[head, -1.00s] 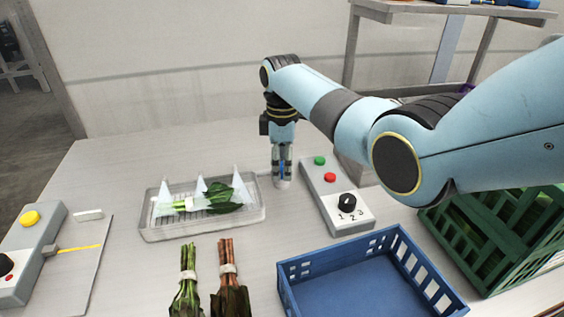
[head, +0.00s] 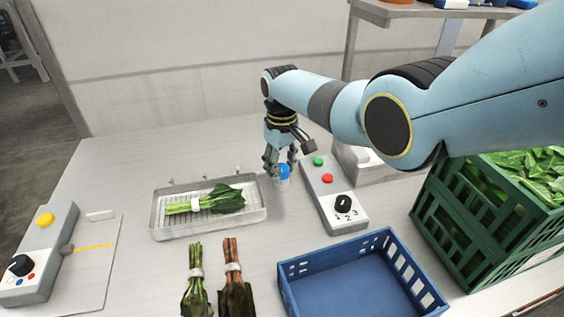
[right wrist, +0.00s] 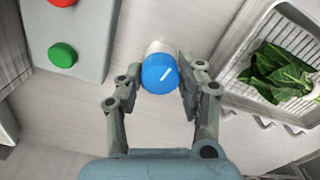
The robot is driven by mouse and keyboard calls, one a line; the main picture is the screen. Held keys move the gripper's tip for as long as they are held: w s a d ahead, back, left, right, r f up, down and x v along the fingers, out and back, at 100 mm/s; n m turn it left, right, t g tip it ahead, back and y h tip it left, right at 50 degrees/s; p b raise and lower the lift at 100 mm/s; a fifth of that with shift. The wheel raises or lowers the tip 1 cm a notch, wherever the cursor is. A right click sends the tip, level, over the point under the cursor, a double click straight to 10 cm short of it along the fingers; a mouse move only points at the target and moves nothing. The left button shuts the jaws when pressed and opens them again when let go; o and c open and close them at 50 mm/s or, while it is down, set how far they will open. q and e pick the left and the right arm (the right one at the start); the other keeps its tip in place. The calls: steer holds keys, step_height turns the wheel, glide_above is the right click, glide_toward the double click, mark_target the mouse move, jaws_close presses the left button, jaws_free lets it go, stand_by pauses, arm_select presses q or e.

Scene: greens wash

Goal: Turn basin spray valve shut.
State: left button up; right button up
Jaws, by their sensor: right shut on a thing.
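The basin spray valve has a blue round knob with a white line on top; it shows in the head view (head: 284,171) and in the right wrist view (right wrist: 160,73). My right gripper (head: 281,168) points down at the valve and is shut on the blue knob, one finger on each side (right wrist: 158,85). The spray basin (head: 208,232) is a grey tray left of the valve. A bunch of greens (head: 206,201) with a white band lies on its rack. No spray shows from the small nozzles along its back edge. My left gripper is not in view.
A grey control box (head: 332,200) with green and red buttons and a black dial stands right of the valve. A blue crate (head: 355,285) and a green crate (head: 462,235) stand at right. Two bunches lie in front of the basin. Another control box (head: 43,250) is at left.

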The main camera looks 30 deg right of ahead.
mark_target(281, 168)
steer(key=m+p, duration=0.1)
steer(key=m, duration=0.6)
stand_by(0.6)
steer(key=o, duration=1.2)
steer(key=shift+c, duration=0.2)
step_height(281, 168, up, 12)
